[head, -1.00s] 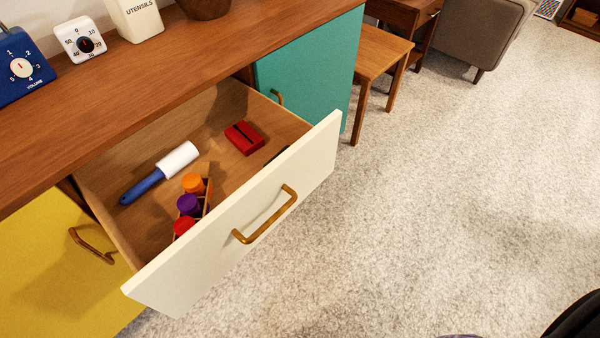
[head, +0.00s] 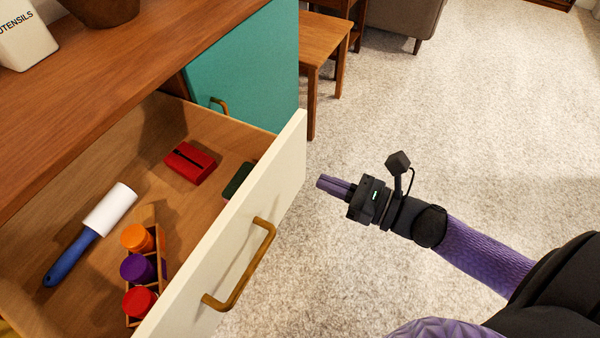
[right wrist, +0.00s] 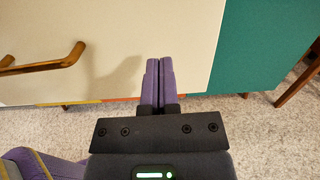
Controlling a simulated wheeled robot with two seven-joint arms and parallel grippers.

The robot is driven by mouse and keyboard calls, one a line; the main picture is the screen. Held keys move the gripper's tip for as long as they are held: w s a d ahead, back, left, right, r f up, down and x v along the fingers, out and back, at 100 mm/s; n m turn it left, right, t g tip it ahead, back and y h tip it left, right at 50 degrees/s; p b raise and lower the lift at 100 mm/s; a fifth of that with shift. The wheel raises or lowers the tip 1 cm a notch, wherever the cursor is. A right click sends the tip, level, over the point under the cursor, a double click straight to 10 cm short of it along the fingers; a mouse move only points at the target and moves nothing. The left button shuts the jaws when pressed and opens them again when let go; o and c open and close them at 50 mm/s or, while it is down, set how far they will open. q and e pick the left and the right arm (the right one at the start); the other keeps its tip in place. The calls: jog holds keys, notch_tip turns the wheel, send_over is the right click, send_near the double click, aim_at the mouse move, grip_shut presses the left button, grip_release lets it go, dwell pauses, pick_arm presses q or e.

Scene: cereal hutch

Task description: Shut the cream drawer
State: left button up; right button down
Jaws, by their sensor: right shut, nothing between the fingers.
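The cream drawer (head: 283,195) stands pulled open from the wooden hutch, with a brass bar handle (head: 243,268) on its front. My right gripper (head: 320,182) is shut and empty. In the head view its fingertips point left toward the drawer front, near the front's far right end. The right wrist view shows the shut fingers (right wrist: 153,62) before the cream front (right wrist: 110,35), to the right of the handle (right wrist: 45,63). I cannot tell whether they touch it. My left gripper is not in view.
Inside the drawer are a lint roller (head: 92,232), a red box (head: 189,163), a dark green item (head: 238,180) and a wooden rack with orange, purple and red-capped jars (head: 138,268). A teal door (head: 250,75) is beside it. A wooden stool (head: 312,45) stands behind. Carpet at right is clear.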

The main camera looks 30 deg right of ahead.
aim_at(288, 167)
jog(key=b+x, duration=0.1)
jog(key=x, duration=0.3)
jog(key=shift+w+a+f+b, duration=0.1)
jog(key=shift+w+f+b, duration=0.1)
jog(key=shift+b, duration=0.15)
jog(key=shift+w+a+r, duration=0.1)
jog(key=shift+w+a, duration=0.1)
jog(key=shift+w, duration=0.05)
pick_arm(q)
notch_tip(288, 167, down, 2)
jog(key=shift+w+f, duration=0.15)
pick_arm(e)
jog(key=shift+w+a+r, duration=0.1)
jog(key=shift+w, duration=0.05)
